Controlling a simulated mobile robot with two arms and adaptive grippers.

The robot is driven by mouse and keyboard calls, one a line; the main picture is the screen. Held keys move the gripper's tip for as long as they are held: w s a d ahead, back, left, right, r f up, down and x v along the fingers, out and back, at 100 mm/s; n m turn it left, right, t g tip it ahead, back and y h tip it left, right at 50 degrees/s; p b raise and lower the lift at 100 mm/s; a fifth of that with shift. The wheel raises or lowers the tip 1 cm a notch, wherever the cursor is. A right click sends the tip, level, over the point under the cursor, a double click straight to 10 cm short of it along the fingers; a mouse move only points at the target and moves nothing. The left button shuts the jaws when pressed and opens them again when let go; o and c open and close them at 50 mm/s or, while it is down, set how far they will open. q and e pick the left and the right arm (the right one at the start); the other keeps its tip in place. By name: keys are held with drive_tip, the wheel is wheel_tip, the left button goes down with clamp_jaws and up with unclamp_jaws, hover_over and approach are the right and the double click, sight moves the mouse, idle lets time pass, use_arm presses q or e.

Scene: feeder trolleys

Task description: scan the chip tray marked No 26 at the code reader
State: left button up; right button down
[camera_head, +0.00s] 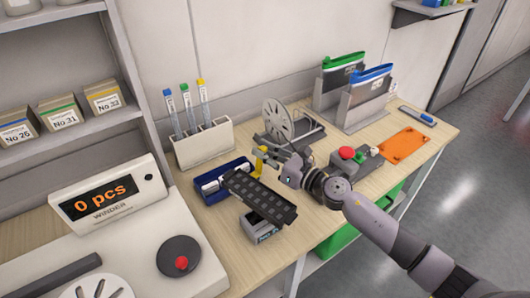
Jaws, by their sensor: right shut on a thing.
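A black chip tray (262,197) with rows of small pockets is held tilted above the bench. No number can be read on it. My right gripper (264,164) comes in from the right and is shut on the tray near its far end; yellow parts show there. A small grey device with a display (262,231), which looks like the code reader, stands on the bench just below the tray. The tray hides part of it, and I cannot tell whether they touch. My left gripper is not in view.
A blue holder (213,182) lies beside the tray, with a white tube rack (204,146) behind. A reel stand (290,129) and a red button box (347,155) stand further right. Labelled boxes (59,112) fill a shelf.

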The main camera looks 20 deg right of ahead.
drive_tip(key=s+d+r+p, duration=0.2)
drive_tip(key=s+r, duration=0.2)
drive_tip(key=s, duration=0.3)
drive_tip(key=shift+s+d+p, duration=0.3)
drive_tip(key=shift+d+p, duration=0.1)
